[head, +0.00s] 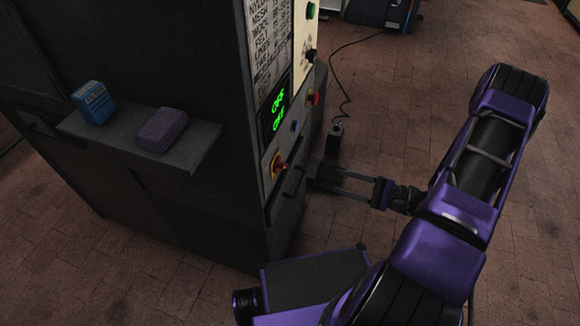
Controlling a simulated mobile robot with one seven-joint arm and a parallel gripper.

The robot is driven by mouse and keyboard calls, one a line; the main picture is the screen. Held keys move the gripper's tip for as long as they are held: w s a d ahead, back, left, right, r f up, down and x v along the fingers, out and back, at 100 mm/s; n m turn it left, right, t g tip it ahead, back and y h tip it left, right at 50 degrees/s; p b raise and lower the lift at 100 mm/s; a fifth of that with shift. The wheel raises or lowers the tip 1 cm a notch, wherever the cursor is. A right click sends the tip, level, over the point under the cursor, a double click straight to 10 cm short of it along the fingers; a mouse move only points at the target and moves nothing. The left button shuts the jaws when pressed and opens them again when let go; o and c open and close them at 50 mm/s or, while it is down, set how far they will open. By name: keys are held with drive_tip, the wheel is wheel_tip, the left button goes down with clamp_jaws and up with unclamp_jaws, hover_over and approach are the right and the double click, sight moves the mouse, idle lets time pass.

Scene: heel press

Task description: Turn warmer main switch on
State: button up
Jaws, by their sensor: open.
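The warmer is a tall dark cabinet (150,215) on the left, with a narrow control panel on its right-hand face. A display (278,108) on the panel shows two green lines that read "OFF". Low on the panel is a red knob on a yellow base (278,164), possibly the main switch; I see no readable label on it. A dark bar-like part (293,181) sits just below and right of it. My gripper (318,178) is open, right of the panel's lower part, fingers pointing left toward it. I cannot tell whether the fingertips touch anything.
A shelf (205,145) on the cabinet holds a blue box (94,102) and a purple block (161,130). Higher on the panel are a green button (311,10), a black knob (311,55) and a red button (314,99). A cable (346,85) lies on the open brick floor.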

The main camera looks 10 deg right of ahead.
sight(286, 167)
drive_tip(key=x, duration=1.5)
drive_tip(key=shift+p, duration=0.35)
clamp_jaws()
